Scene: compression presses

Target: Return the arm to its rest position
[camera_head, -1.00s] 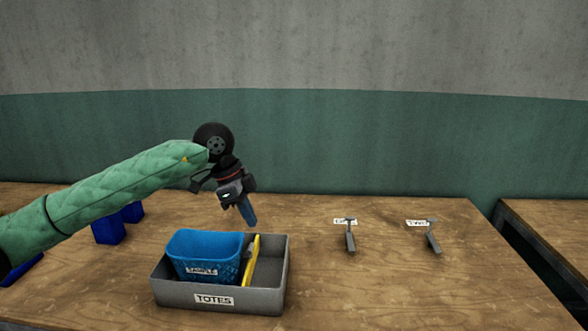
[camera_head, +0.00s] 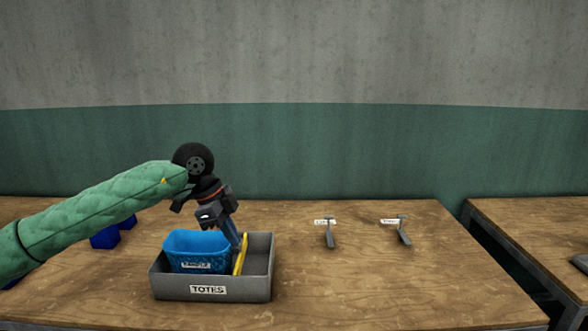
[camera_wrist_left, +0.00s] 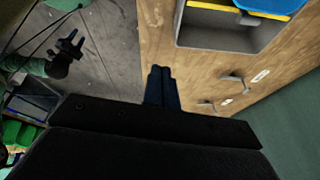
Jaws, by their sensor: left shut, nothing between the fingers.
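My left gripper (camera_head: 232,234) comes in on a green-sleeved arm from the left. Its blue fingers are shut and empty, pointing down. In the head view they overlap the grey tray labelled TOTES (camera_head: 269,270) near the yellow piece; the height gap is unclear. The shut fingers also show in the left wrist view (camera_wrist_left: 162,72), with the tray's edge (camera_wrist_left: 215,40) above and to their right. A dark gripper on a green sleeve, seemingly my right gripper (camera_wrist_left: 75,42), shows at the left of the wrist view; its opening is unclear.
A blue basket (camera_head: 195,252) and a yellow piece (camera_head: 240,258) sit in the tray. Blue blocks (camera_head: 104,239) stand behind to the left. Two grey handles (camera_head: 329,235) (camera_head: 404,232) with labels are on the wooden table (camera_head: 400,290). Another table (camera_head: 530,220) stands at right.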

